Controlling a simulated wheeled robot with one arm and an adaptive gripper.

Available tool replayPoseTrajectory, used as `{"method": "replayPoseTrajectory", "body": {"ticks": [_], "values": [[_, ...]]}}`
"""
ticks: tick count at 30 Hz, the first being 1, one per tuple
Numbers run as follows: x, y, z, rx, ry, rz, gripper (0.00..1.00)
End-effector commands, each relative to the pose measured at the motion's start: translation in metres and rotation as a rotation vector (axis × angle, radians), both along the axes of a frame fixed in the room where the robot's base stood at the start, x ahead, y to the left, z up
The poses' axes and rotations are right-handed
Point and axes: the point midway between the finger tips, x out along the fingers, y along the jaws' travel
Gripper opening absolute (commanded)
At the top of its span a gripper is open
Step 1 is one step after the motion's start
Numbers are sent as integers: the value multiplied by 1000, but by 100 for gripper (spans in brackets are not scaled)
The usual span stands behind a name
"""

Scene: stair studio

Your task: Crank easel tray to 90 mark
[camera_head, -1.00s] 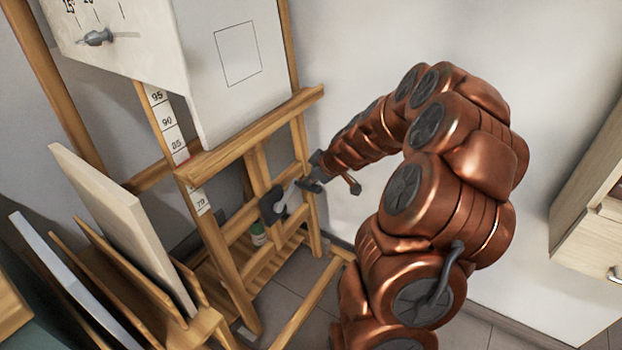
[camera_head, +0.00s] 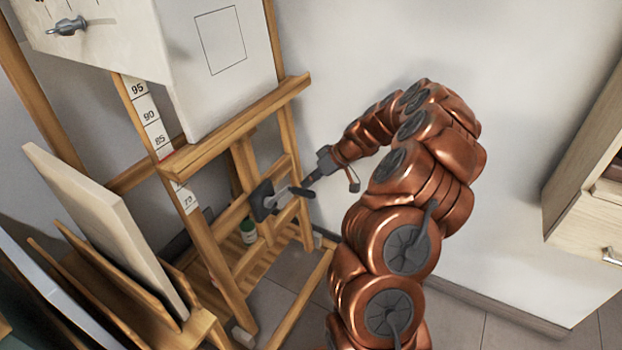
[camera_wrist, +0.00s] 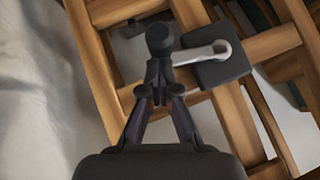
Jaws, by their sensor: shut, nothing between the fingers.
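The wooden easel's tray (camera_head: 235,122) is a ledge under the canvas (camera_head: 225,85). It crosses the number strip (camera_head: 149,115), where 95, 90 and 85 show above it and 70 below. A red mark (camera_head: 165,153) sits just below 85 at the tray's level. The crank has a dark box (camera_head: 262,201), a pale metal arm (camera_head: 281,199) and a black knob (camera_head: 302,192). In the wrist view, the arm (camera_wrist: 205,53) points left to the knob (camera_wrist: 160,38). My gripper (camera_head: 312,181) is shut and empty close by the knob; contact is unclear. Its fingers (camera_wrist: 157,75) partly overlap the knob.
A rack with several leaning boards (camera_head: 115,225) stands at the lower left. A green-labelled bottle (camera_head: 248,232) is on the easel's lower shelf. A wooden cabinet (camera_head: 590,190) is at the right.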

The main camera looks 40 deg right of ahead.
Motion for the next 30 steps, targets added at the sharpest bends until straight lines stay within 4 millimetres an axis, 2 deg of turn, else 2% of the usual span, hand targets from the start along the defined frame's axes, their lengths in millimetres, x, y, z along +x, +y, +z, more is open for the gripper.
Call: {"method": "replayPoseTrajectory", "body": {"ticks": [1, 10, 30], "values": [[1, 0, -6, 21, 11, -1, 0], [1, 3, -13, 102, 50, -5, 0], [2, 1, -10, 113, 55, -8, 0]]}}
